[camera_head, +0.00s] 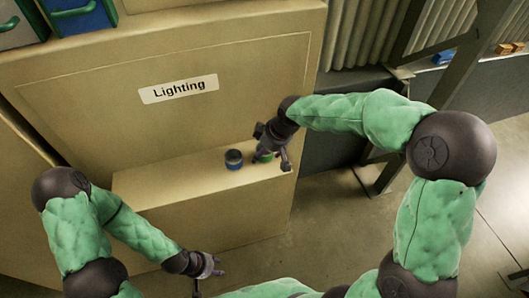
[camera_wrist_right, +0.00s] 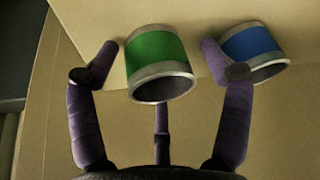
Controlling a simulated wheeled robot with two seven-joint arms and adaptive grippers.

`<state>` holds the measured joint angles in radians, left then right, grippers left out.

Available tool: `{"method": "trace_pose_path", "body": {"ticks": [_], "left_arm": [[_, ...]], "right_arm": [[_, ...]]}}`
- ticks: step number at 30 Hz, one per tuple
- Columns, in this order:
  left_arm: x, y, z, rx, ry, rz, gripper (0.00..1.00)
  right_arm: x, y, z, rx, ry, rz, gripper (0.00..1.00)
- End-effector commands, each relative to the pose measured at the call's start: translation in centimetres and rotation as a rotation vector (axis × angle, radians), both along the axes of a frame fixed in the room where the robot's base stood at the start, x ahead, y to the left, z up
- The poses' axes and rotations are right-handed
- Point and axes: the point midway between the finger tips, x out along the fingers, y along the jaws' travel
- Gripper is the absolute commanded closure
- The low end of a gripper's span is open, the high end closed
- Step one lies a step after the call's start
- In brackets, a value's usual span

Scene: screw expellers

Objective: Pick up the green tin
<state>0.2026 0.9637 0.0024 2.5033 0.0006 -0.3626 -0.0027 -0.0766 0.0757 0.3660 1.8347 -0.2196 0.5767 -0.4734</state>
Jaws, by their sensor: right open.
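The green tin (camera_wrist_right: 157,62) stands on the ledge of the tan cabinet. In the right wrist view it sits between the spread fingers of my right gripper (camera_wrist_right: 160,85), which is open around it. In the head view only a bit of the green tin (camera_head: 262,157) shows, mostly hidden behind my right gripper (camera_head: 272,152). A blue tin (camera_head: 234,159) stands just left of it; in the wrist view the blue tin (camera_wrist_right: 255,50) is partly behind one finger. My left gripper (camera_head: 208,272) is low at the front, away from the tins, its fingers small and unclear.
The cabinet ledge (camera_head: 160,185) is bare to the left of the blue tin. The upright cabinet face carries a "Lighting" label (camera_head: 179,89) behind the tins. Blue and green bins (camera_head: 80,15) sit at the top left. A metal frame post (camera_head: 440,90) stands at the right.

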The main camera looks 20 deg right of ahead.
Motion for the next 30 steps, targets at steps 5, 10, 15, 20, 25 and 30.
{"method": "trace_pose_path", "body": {"ticks": [5,10,15,20,25,30], "left_arm": [[0.0,0.0,0.0,0.0,0.0,0.0,0.6],[0.0,0.0,0.0,0.0,0.0,0.0,0.6],[0.0,0.0,0.0,0.0,0.0,0.0,0.6],[0.0,0.0,0.0,0.0,0.0,0.0,0.6],[0.0,0.0,0.0,0.0,0.0,0.0,0.6],[0.0,0.0,-0.1,0.0,0.0,0.0,0.6]], "right_arm": [[0.0,0.0,0.0,0.001,-0.001,0.0,0.2],[0.0,0.0,0.0,0.0,0.0,0.0,0.66],[0.0,0.0,0.0,0.0,0.0,0.0,0.74],[0.0,0.0,0.0,0.0,0.0,0.0,0.74],[0.0,0.0,0.4,0.001,-0.001,0.0,0.74],[0.1,0.0,1.9,0.001,-0.003,-0.002,0.74]]}}
